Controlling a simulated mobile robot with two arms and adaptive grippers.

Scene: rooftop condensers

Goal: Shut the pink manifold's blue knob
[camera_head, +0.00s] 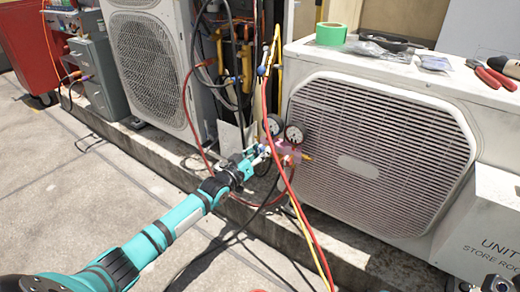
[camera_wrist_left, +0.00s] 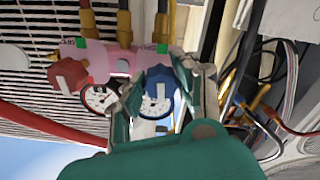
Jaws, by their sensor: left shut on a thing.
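The pink manifold (camera_head: 288,150) hangs in front of the right condenser's grille, with two round gauges (camera_head: 294,134) above it. In the left wrist view the manifold (camera_wrist_left: 100,55) appears turned, with a red knob (camera_wrist_left: 68,75) on one end and the blue knob (camera_wrist_left: 158,86) on the other. My left gripper (camera_head: 260,153) reaches the manifold's left end. In the left wrist view its fingers (camera_wrist_left: 160,95) are on either side of the blue knob, shut on it. The fingers hide part of the knob's edges.
Red, yellow and dark hoses (camera_head: 302,225) hang around the manifold and cross near my left arm. On the right condenser (camera_head: 375,150) lie green tape (camera_head: 331,34) and red-handled pliers (camera_head: 490,75). A second condenser (camera_head: 150,60) stands left. The paving (camera_head: 70,170) at left is mostly clear.

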